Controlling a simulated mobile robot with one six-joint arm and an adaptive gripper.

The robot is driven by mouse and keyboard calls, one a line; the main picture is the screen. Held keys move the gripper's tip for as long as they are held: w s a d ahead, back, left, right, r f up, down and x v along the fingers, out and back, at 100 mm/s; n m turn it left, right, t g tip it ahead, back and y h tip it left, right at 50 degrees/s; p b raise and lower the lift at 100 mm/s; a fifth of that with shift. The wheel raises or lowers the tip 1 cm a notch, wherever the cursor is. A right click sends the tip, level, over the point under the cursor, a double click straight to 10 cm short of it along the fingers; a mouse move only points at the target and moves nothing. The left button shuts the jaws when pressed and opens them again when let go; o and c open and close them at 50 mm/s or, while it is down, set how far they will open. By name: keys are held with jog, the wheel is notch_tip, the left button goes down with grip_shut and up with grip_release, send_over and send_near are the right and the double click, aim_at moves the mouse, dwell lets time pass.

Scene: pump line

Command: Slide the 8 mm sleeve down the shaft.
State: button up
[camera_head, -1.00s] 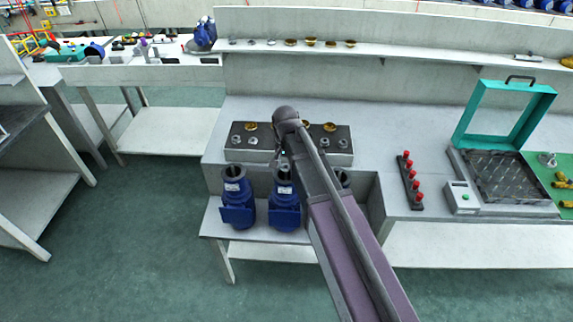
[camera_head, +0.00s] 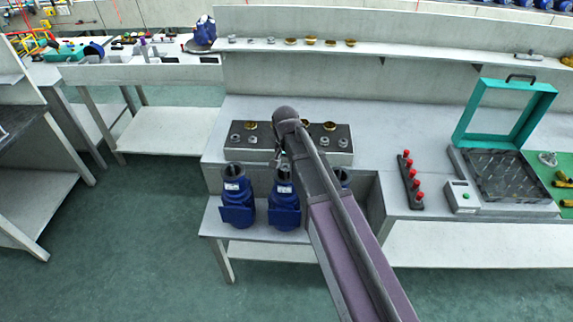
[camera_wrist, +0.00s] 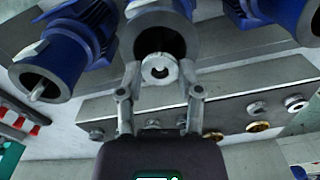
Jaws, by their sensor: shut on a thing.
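In the wrist view, my gripper (camera_wrist: 160,82) is shut on a silver ring-shaped sleeve (camera_wrist: 148,72) with a dark hole in its middle. The sleeve shows in front of the open grey collar (camera_wrist: 178,22) of the middle blue pump unit. I cannot tell whether it is on the shaft, as the middle unit's shaft is hidden. In the head view, the middle blue unit (camera_head: 285,208) stands on a low shelf, and my arm hides most of the gripper above it. A neighbouring unit (camera_wrist: 70,55) shows a thin shaft (camera_wrist: 38,91) in its collar.
A grey block (camera_head: 343,158) with several silver and gold rings stands on the bench behind the units. Another blue unit (camera_head: 237,203) stands left; a third (camera_head: 344,178) is partly hidden by my arm. A rack of red-topped pieces (camera_head: 410,185) and a teal-lidded box (camera_head: 546,103) are right.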

jog(key=shift+f+b, duration=0.3)
jog(key=shift+f, duration=0.05)
dwell(0.4)
jog(key=o, duration=1.2)
